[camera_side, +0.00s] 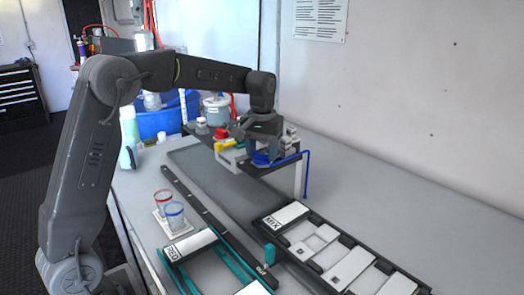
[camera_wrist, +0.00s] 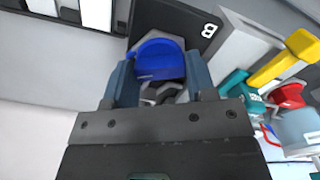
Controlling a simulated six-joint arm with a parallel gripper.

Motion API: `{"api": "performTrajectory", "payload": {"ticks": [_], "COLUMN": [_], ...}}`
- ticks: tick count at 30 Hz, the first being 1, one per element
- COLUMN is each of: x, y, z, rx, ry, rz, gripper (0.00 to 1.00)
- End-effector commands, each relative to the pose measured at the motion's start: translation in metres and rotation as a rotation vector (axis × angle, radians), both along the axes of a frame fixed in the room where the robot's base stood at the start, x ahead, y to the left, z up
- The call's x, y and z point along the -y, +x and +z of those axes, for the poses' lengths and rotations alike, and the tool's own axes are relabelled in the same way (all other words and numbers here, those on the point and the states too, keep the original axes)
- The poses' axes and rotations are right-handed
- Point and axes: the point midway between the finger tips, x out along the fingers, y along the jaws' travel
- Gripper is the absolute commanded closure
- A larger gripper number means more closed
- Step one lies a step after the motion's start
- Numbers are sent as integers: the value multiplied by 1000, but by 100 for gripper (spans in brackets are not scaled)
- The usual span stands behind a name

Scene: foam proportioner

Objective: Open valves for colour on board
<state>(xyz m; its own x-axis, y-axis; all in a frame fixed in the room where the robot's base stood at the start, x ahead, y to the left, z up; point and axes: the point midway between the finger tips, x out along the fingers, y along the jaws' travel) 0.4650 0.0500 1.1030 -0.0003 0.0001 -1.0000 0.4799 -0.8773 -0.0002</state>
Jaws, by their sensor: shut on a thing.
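My gripper (camera_side: 262,153) is over the valve stand on the bench, its fingers down at a blue valve knob (camera_side: 260,159). In the wrist view the fingers of my gripper (camera_wrist: 159,68) stand on both sides of the blue knob (camera_wrist: 157,58), shut on it. A dark plate marked B (camera_wrist: 207,30) lies beside the knob. A yellow handle (camera_wrist: 286,58) and a red knob (camera_wrist: 288,96) show to the right; both also show in the side view, the red knob (camera_side: 221,132) above the yellow handle (camera_side: 226,145). A card reading RED (camera_side: 188,245) lies on the teal-railed board.
A dark rack with a card reading MIX (camera_side: 285,215) lies at the front right. Two clear cups, one red-rimmed (camera_side: 163,200) and one blue-rimmed (camera_side: 174,214), stand left of a dark rail. A blue tube (camera_side: 306,175) hangs at the stand's right end. The bench's right side is clear.

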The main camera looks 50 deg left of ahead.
Motion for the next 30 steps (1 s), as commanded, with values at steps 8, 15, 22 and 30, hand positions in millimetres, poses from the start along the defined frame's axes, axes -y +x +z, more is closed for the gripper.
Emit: {"api": "performTrajectory", "payload": {"ticks": [8,15,22,30], "x": [0,0,0,0], "y": [0,0,0,0], "z": [0,0,0,0], "rx": [1,1,1,1], "ry": [0,0,0,0], "rz": [-245,-401,-486,-518], "gripper": [73,73,73,73]}}
